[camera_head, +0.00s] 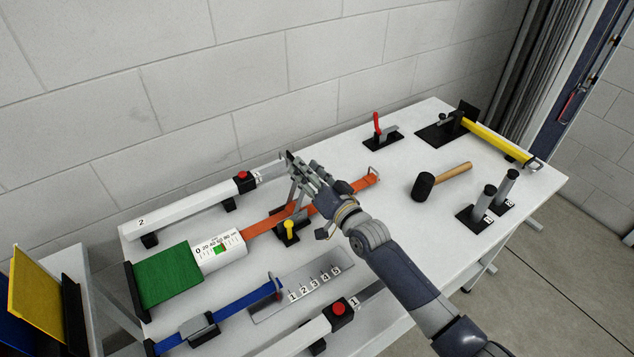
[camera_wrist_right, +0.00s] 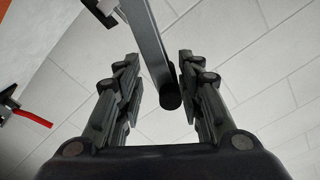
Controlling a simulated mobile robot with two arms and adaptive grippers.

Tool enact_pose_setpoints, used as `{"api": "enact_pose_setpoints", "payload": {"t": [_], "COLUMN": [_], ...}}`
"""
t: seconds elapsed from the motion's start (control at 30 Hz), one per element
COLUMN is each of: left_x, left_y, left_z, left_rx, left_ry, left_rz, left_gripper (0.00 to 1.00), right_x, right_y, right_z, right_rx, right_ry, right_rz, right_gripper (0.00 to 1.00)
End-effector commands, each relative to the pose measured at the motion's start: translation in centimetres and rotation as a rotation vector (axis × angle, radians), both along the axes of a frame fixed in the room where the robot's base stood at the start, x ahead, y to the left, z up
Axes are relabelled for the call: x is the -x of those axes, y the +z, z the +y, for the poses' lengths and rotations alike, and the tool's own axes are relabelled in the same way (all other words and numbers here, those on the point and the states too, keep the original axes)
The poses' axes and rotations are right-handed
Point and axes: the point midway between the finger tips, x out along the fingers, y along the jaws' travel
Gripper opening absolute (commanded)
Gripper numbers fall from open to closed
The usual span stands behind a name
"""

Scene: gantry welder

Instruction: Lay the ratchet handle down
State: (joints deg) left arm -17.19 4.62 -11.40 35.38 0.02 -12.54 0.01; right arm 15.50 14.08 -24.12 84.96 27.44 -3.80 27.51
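The ratchet handle (camera_head: 295,193) is a grey metal lever that stands raised over the orange strap (camera_head: 262,224). In the right wrist view the handle (camera_wrist_right: 150,45) comes down from the top and ends in a black round bar (camera_wrist_right: 170,97). My right gripper (camera_head: 293,162) is at the top of the handle and partly hides it in the head view. In the wrist view the right gripper (camera_wrist_right: 157,62) is open, with its fingers on either side of the handle. The handle's end looks nearer the right-hand finger; contact cannot be told. My left gripper is not in view.
A yellow-knobbed clamp (camera_head: 289,226) stands close below the handle. A white bar with a red button (camera_head: 240,180) lies behind it. A red-handled clamp (camera_head: 378,124), a mallet (camera_head: 424,186) and a yellow strap (camera_head: 495,142) are to the right. A blue strap (camera_head: 240,303) lies in front.

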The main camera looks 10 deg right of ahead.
Motion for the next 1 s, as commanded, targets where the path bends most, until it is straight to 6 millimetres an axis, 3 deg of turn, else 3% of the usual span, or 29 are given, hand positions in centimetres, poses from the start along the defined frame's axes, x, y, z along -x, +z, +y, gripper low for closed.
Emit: {"api": "enact_pose_setpoints", "payload": {"t": [0.53,0.7,1.0], "left_x": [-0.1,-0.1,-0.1], "left_y": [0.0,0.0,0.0], "left_z": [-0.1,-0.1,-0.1], "left_rx": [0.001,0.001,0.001], "left_ry": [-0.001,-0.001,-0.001], "left_rz": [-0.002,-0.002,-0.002], "left_gripper": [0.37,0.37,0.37], "right_x": [9.1,10.4,10.6], "right_y": [-0.1,0.0,0.0], "right_z": [-3.5,-4.0,-4.1], "right_rx": [0.001,0.000,0.000], "right_ry": [0.002,0.003,0.003], "right_rz": [0.003,0.000,0.000], "right_gripper": [0.35,0.35,0.35]}}
